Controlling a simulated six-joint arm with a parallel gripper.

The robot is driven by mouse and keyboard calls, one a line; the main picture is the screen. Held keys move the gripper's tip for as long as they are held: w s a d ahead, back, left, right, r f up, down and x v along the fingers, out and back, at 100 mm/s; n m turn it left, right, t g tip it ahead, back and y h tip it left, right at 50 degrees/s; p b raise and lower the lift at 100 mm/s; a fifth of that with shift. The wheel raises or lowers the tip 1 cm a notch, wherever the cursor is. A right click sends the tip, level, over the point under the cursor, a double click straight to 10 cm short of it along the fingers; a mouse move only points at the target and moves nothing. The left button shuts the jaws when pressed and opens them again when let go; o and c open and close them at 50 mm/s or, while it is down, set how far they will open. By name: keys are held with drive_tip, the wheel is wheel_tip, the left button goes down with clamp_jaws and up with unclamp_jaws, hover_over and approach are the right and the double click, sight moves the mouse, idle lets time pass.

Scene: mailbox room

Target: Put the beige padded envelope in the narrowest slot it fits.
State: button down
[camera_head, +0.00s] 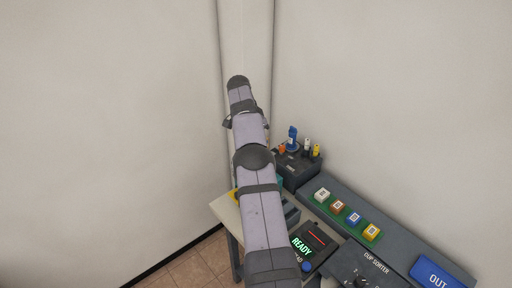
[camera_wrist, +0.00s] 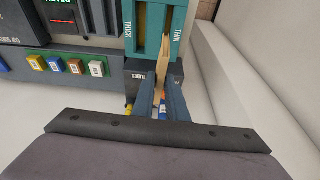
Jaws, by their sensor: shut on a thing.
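The beige padded envelope (camera_wrist: 162,55) shows nearly edge-on in the wrist view. My gripper (camera_wrist: 160,90) is shut on it, with one finger on each side. The envelope's far end is over the teal slot unit (camera_wrist: 175,48), which is labelled THICK on its left side and THIN on its right. The envelope lies toward the THIN side. I cannot tell whether its tip is inside a slot or above it. In the head view my arm hides the gripper and most of the slot unit, with a bit of teal (camera_head: 280,182) showing beside the arm.
A dark tube rack (camera_head: 297,165) holds blue, white, orange and yellow tubes beside the slot unit. White walls close in the corner behind the arm.

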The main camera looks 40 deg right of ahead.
drive_tip(key=s+a+f, duration=0.2)
drive_tip(key=s, duration=0.3)
drive_tip(key=shift+f, duration=0.3)
idle(0.4)
drive_tip(key=shift+s+f, duration=0.15)
drive_tip(key=shift+f+b, duration=1.45)
drive_tip(key=shift+f, duration=0.55)
drive_tip(key=shift+f+b, duration=1.25)
drive_tip(key=shift+f, duration=0.3)
idle(0.4)
drive_tip(key=c, duration=1.4)
unclamp_jaws()
drive_tip(key=shift+c, duration=0.2)
